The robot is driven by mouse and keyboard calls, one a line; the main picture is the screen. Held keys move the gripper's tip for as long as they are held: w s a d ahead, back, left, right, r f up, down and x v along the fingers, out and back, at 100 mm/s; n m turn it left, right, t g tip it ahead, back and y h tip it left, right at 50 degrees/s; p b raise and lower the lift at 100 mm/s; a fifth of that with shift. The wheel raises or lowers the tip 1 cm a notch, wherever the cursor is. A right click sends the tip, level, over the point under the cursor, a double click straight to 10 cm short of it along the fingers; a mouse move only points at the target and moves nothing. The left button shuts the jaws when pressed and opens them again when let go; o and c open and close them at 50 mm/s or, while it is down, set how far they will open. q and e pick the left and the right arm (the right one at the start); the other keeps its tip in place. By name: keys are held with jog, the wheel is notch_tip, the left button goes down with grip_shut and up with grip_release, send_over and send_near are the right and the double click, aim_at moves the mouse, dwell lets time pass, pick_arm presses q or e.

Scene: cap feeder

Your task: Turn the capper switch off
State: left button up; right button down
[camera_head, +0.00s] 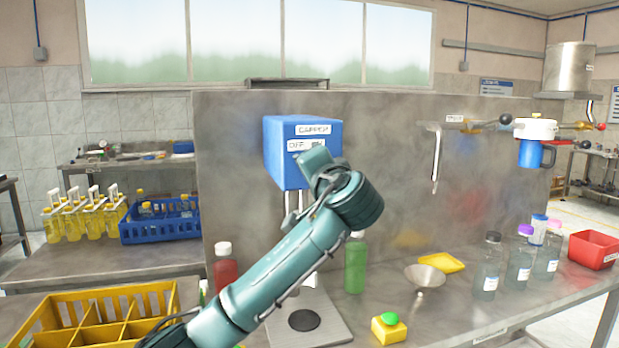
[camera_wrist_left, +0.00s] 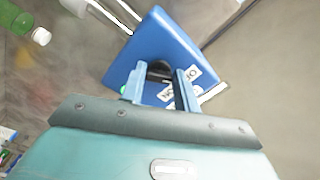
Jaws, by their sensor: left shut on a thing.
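The capper (camera_head: 288,135) is a blue box on the steel back panel, with a CAPPER label and smaller labels for off and on. It also shows in the left wrist view (camera_wrist_left: 165,40). My left gripper (camera_wrist_left: 161,82) has its two fingers on either side of the dark switch knob (camera_wrist_left: 159,70) on the capper's face, shut on it. The on and off labels (camera_wrist_left: 178,92) sit beside the fingers. Which label the knob points at cannot be told. In the head view my left arm hides the knob and fingertips. My right gripper is not in view.
A red bottle (camera_head: 225,268) and a green bottle (camera_head: 355,265) stand either side of my left arm. A yellow box with a green button (camera_head: 389,328), a funnel (camera_head: 425,277) and clear bottles (camera_head: 488,268) stand to the right. A yellow crate (camera_head: 75,300) is at front left.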

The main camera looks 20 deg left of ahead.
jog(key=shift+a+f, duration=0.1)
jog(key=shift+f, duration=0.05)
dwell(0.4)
pick_arm(q)
jog(key=o, duration=1)
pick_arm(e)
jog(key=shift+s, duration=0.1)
pick_arm(q)
jog(key=shift+b+v, duration=1.15)
jog(key=shift+v, duration=5.5)
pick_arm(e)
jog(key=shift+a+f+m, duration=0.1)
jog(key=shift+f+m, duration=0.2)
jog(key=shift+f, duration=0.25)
